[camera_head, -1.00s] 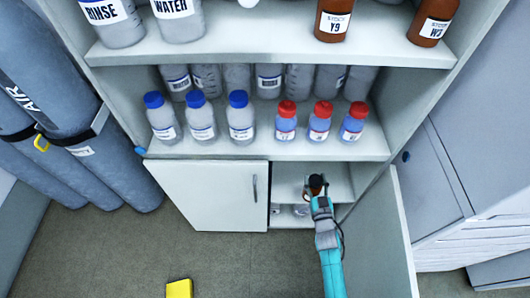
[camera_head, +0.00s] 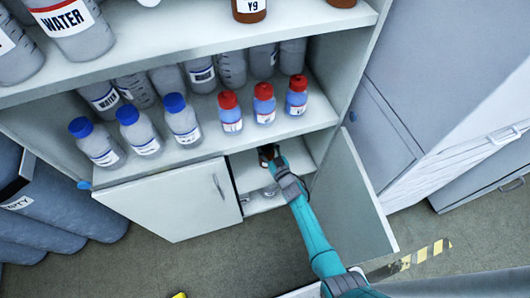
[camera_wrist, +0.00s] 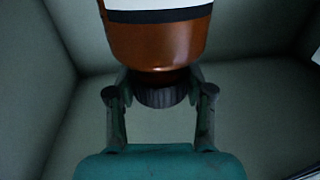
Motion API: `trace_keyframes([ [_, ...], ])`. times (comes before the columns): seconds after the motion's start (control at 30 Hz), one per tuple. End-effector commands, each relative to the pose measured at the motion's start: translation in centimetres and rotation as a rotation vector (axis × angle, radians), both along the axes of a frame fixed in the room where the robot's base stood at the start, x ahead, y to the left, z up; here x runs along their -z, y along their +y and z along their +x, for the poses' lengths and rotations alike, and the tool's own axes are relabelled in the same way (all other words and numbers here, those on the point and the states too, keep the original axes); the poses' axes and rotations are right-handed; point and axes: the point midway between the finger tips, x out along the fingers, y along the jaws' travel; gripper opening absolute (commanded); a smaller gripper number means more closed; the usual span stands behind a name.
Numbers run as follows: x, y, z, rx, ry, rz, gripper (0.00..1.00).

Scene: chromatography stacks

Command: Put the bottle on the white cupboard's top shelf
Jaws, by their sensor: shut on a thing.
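A brown bottle with a dark ribbed cap (camera_wrist: 158,40) and a white label fills the top of the wrist view. My gripper (camera_wrist: 160,95) is shut on its dark neck or cap. In the head view my gripper (camera_head: 270,158) reaches into the open right half of the white cupboard (camera_head: 165,200), at the level of its upper inner shelf (camera_head: 290,157). The bottle is mostly hidden there by my gripper. I cannot tell whether its base touches the shelf.
The right door (camera_head: 350,205) stands open beside my arm; the left door is shut. Bottles with blue caps (camera_head: 130,130) and red caps (camera_head: 265,103) stand on the shelf above. Small items (camera_head: 268,191) lie on the cupboard's lower level. Grey cylinders (camera_head: 70,220) stand at left.

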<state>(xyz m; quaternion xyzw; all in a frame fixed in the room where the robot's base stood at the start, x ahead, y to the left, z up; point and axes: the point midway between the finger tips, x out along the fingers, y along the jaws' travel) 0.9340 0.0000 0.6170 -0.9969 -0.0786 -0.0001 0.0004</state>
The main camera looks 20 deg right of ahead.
Motion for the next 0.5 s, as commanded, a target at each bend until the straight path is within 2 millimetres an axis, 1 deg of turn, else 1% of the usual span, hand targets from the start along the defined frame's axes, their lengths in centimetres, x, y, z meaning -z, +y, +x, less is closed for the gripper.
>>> trace_keyframes([
  [0.17, 0.7, 0.0, 0.1, -0.001, -0.003, 0.0, 0.0],
  [0.5, 3.9, 0.0, 0.1, 0.0, -0.002, 0.001, 0.0],
])
